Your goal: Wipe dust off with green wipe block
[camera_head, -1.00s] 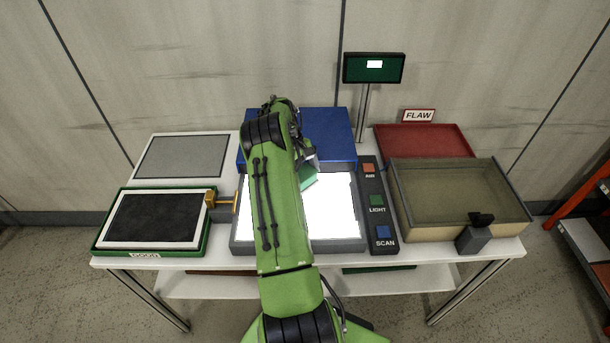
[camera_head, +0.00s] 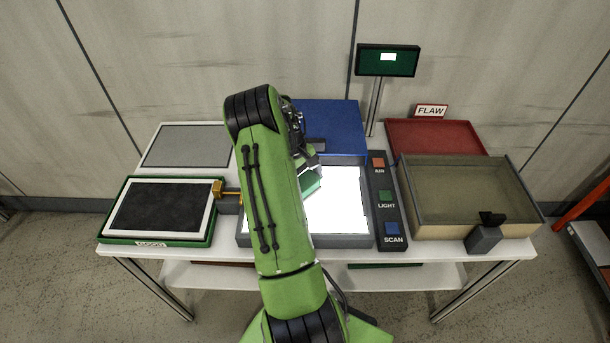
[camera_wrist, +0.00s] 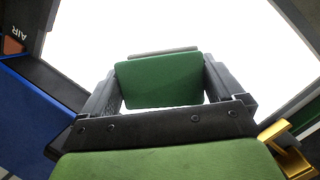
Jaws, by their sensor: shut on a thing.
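The green wipe block (camera_wrist: 160,80) is held between the two fingers of my gripper (camera_wrist: 162,88) in the wrist view. In the head view the block (camera_head: 311,184) shows as a small green patch beside my arm, over the bright white light panel (camera_head: 342,205). My gripper is shut on the block, and my arm hides most of the gripper and the panel's left part. I cannot tell whether the block touches the panel. No dust can be made out on the glaring panel.
A button strip (camera_head: 386,200) borders the panel on the right, with a tan bin (camera_head: 470,215) beyond it. A blue box (camera_head: 340,125) stands behind. A green-framed dark tray (camera_head: 160,208) and a brass-coloured knob (camera_head: 218,189) lie left. A red tray (camera_head: 435,136) is at back right.

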